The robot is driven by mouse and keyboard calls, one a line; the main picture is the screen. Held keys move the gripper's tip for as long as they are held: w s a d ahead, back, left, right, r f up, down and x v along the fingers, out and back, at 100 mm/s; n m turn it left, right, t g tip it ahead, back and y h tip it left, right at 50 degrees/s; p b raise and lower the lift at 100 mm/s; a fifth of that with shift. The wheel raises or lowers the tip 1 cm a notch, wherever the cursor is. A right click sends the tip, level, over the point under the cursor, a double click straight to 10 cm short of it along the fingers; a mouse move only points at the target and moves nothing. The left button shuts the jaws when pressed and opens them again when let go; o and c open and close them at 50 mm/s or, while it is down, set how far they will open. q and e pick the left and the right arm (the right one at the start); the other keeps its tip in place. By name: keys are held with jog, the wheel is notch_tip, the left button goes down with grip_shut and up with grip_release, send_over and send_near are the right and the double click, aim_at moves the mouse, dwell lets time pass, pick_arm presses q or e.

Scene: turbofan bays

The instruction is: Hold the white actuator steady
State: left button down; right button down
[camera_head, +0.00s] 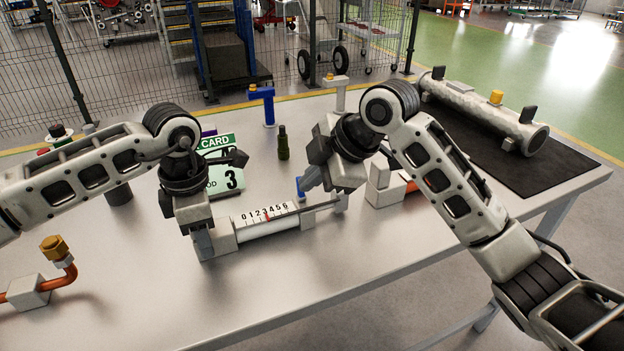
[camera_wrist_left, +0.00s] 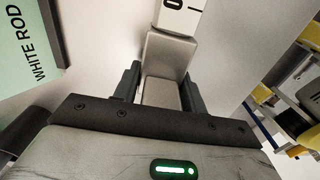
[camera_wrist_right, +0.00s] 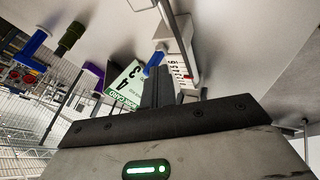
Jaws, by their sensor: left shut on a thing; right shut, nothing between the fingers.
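The white actuator (camera_head: 265,224) lies on the table, with a black number scale and a red mark along its body. My left gripper (camera_head: 204,242) is shut on the light grey block at its left end; the left wrist view shows this block (camera_wrist_left: 168,55) between the fingers (camera_wrist_left: 160,88). A thin grey rod (camera_head: 320,206) runs along the actuator's right part. My right gripper (camera_head: 309,181) is shut and empty above the actuator's right half, close to a small blue piece (camera_head: 301,188). In the right wrist view the scale (camera_wrist_right: 178,62) shows beyond the shut fingers (camera_wrist_right: 160,84).
A green-and-white card (camera_head: 226,180) stands behind the actuator. Behind are a dark green bottle-like piece (camera_head: 283,144), a blue T-shaped piece (camera_head: 267,105) and a white one (camera_head: 338,92). A copper pipe fitting (camera_head: 55,270) is front left. A large cylinder (camera_head: 480,112) lies on a black mat (camera_head: 530,172).

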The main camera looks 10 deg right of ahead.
jog(key=shift+w+a+r, duration=0.15)
jog(key=shift+w+r, duration=0.1)
jog(key=shift+w, duration=0.4)
jog(key=shift+w+a, duration=0.25)
jog(key=shift+w, duration=0.7)
jog(key=shift+w+a+f+g, duration=0.25)
jog(key=shift+w+f+g, duration=0.05)
jog(key=shift+w+g, duration=0.35)
jog(key=shift+f, duration=0.1)
jog(key=shift+s+d+f, duration=0.25)
jog(key=shift+s+f, duration=0.05)
jog(key=shift+s, duration=0.35)
